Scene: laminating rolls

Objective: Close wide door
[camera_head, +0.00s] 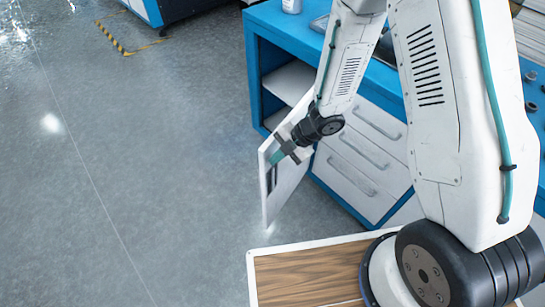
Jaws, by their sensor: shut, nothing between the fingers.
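The wide door (288,187) is a white panel on the blue workbench cabinet (252,67). It stands open, swung out from the cabinet front toward the floor. The open compartment behind it shows a white shelf (289,82). My gripper (276,157) is at the upper part of the door, by its outer face, with the fingers shut. A dark upright strip, perhaps the handle, shows on the door just below the fingers. I cannot tell whether the fingers touch the door. My arm hides part of the compartment and the door's hinge side.
White drawers (360,163) with bar handles sit right of the compartment, all looking shut. A bottle (292,5) and a tray (320,23) are on the blue top. A wood-topped surface (308,275) is in front.

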